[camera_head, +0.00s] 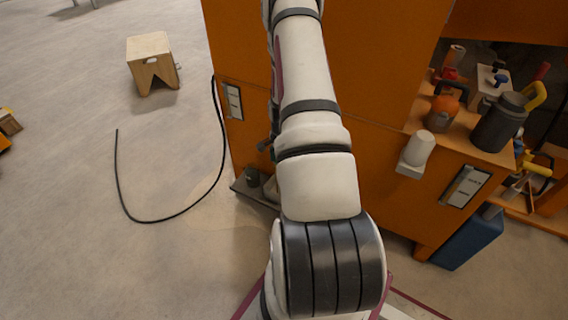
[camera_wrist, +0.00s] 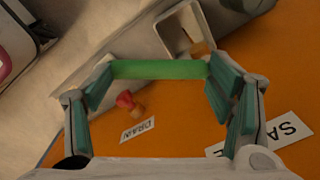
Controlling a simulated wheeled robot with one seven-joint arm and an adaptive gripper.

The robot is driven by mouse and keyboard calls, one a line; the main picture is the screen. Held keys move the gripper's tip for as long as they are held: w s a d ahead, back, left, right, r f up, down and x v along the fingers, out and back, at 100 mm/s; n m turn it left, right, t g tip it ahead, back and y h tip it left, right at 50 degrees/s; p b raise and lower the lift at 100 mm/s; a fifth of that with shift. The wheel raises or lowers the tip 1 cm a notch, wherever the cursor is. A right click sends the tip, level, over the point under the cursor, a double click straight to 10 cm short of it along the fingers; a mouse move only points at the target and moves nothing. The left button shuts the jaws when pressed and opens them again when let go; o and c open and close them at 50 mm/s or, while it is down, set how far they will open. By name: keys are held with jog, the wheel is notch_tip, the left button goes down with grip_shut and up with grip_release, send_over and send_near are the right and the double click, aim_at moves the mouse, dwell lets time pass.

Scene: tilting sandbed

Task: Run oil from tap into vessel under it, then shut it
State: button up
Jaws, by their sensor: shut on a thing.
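My gripper (camera_wrist: 163,70) is shut on a green bar (camera_wrist: 160,69) that spans between its fingertips in the wrist view; it looks like a tap handle. A bit of brass-coloured metal (camera_wrist: 201,48) shows just behind the bar's right end. Beyond it is a light, square open-topped vessel (camera_wrist: 178,38); I cannot tell its contents or whether oil is running. A dark round pot (camera_head: 252,177) stands on a grey ledge (camera_head: 243,190) at the foot of the orange cabinet (camera_head: 235,55).
A red-knobbed brass valve (camera_wrist: 128,103) sits by a DRAIN label (camera_wrist: 137,130) on the orange panel. A black hose (camera_head: 186,209) lies on the floor at left. A wooden stool (camera_head: 148,48) stands farther off. Cans and tools (camera_head: 498,122) crowd the right shelf. Left floor is mostly clear.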

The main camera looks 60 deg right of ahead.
jog(key=shift+a+f+m, duration=0.25)
jog(key=shift+a+m, duration=0.1)
jog(key=shift+m, duration=0.05)
jog(key=o, duration=1.7)
jog(key=shift+w, duration=0.1)
jog(key=shift+d+r, duration=0.1)
jog(key=shift+r, duration=0.05)
jog(key=shift+r, duration=0.25)
notch_tip(320, 180, up, 11)
jog(key=shift+r, duration=0.15)
